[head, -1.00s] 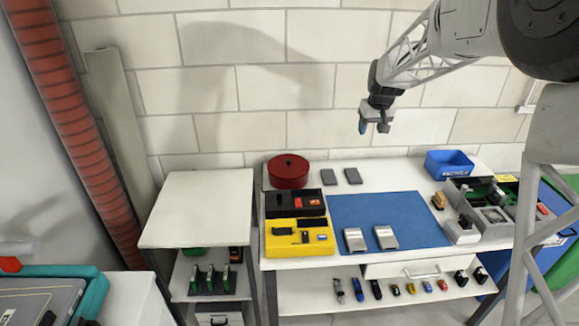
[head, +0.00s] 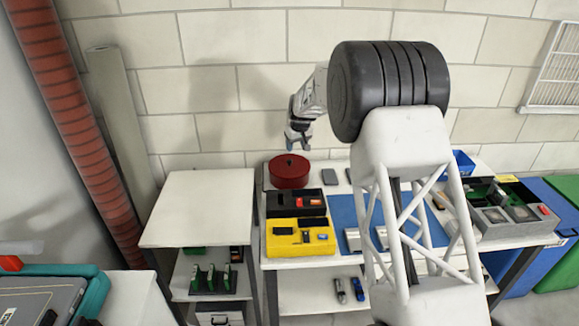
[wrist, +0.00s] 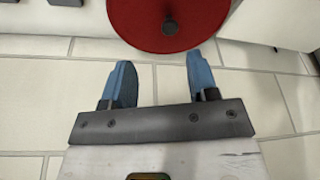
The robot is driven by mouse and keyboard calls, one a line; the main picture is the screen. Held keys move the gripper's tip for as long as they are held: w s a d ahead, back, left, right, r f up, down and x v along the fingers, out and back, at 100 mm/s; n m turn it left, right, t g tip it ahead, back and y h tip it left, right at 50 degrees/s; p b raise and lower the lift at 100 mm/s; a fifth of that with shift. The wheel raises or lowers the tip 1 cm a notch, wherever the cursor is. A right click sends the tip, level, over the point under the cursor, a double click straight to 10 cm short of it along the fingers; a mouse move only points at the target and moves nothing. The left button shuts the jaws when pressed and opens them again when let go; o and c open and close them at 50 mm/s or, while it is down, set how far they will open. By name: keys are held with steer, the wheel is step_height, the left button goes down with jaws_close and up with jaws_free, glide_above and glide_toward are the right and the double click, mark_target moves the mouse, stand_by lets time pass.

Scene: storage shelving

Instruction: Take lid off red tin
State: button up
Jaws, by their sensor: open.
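The red tin (head: 288,176) stands at the back left of the white workbench, with its round red lid (head: 289,163) on top. In the wrist view the lid (wrist: 168,18) shows from above at the top edge, partly cut off, with a small dark knob (wrist: 170,26) near its middle. My gripper (head: 297,146) is above the tin in the head view, pointing down and apart from it. In the wrist view my gripper (wrist: 158,68) has its two blue fingers spread with nothing between them; the lid lies just beyond the fingertips.
A black case (head: 295,211) and a yellow case (head: 299,250) stand in front of the tin. A dark flat box (head: 329,177) lies right of it. A brick wall (head: 210,88) is close behind. The white side table (head: 198,200) on the left has a clear top.

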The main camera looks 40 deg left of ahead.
mark_target(289, 160)
steer(key=shift+s+a+f, duration=0.2)
steer(key=shift+a+f, duration=0.1)
steer(key=shift+a, duration=0.2)
steer(key=shift+s+a+f, duration=0.15)
steer(key=shift+a+f, duration=0.15)
steer(key=shift+a, duration=0.15)
steer(key=shift+x, duration=1.3)
steer(key=shift+x, duration=2.6)
steer(key=c, duration=1)
